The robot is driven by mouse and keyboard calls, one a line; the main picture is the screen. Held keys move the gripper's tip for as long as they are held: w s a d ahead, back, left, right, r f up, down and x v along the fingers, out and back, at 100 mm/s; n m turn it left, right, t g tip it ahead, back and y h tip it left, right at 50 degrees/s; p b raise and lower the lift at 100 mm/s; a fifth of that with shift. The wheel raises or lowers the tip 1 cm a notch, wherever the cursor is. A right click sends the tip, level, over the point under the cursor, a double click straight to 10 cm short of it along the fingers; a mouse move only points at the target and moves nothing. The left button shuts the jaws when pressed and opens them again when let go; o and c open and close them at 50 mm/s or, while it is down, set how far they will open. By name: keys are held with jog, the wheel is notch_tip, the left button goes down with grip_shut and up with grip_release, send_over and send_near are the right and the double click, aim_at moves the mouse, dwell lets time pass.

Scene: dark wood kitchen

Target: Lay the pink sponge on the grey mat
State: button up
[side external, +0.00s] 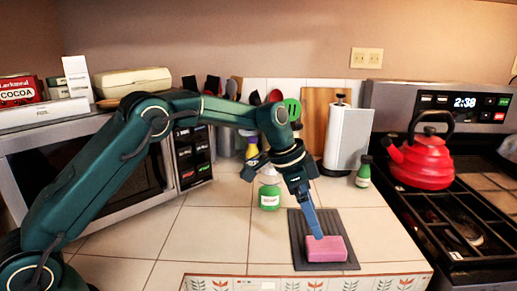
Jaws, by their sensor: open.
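The pink sponge (326,249) lies flat on the grey mat (298,227) near the front edge of the counter. The mat is dark, ribbed and rectangular, and its border shows around the sponge. My gripper (318,236) points down with its fingertips at the sponge's back left edge. It is open, though its fingers overlap in this view and the gap between them is hidden. I cannot tell whether a finger touches the sponge.
A green-labelled soap bottle (269,196) stands left of the mat. A small green bottle (364,172) and a paper towel roll (347,138) stand behind. A stove with a red kettle (424,160) is at right, a microwave (95,170) at left.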

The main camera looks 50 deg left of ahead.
jog(key=s+a+r+n+t+y, duration=0.15)
jog(key=s+a+r+n, duration=0.25)
jog(key=s+r, duration=0.8)
jog(key=s+a+f+n+y, duration=0.1)
jog(key=s+f+n, duration=0.1)
jog(key=s, duration=0.5)
jog(key=s+a+f+n, duration=0.2)
jog(key=s+f+n, duration=0.1)
jog(key=s, duration=0.5)
jog(key=shift+f+t+y, duration=0.2)
jog(key=shift+t+y, duration=0.15)
jog(key=shift+t, duration=0.1)
